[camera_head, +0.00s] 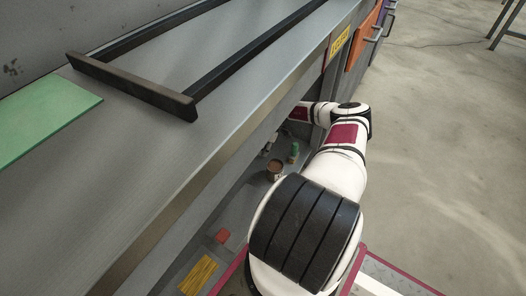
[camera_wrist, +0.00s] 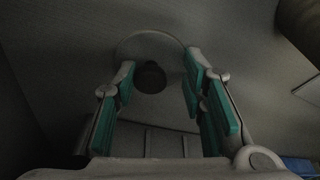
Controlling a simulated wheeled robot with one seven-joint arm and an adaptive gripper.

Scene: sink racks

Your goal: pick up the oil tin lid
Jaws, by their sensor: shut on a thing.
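In the wrist view, my gripper (camera_wrist: 158,72) has its two teal-padded fingers on either side of a round grey disc, which looks like the oil tin lid (camera_wrist: 150,43). A dark round knob or hole shows at its lower middle. The fingers are shut on this lid near its edges, though the exact contact is dim. In the head view, the counter edge hides most of my gripper, and I cannot make out the lid there.
In the head view, a brownish open can (camera_head: 276,171) and a small green-topped item (camera_head: 294,152) stand on the lower shelf. A black rack frame (camera_head: 135,85) and green board (camera_head: 42,118) lie on the counter above. A brown rounded thing (camera_wrist: 301,28) shows in the wrist view.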

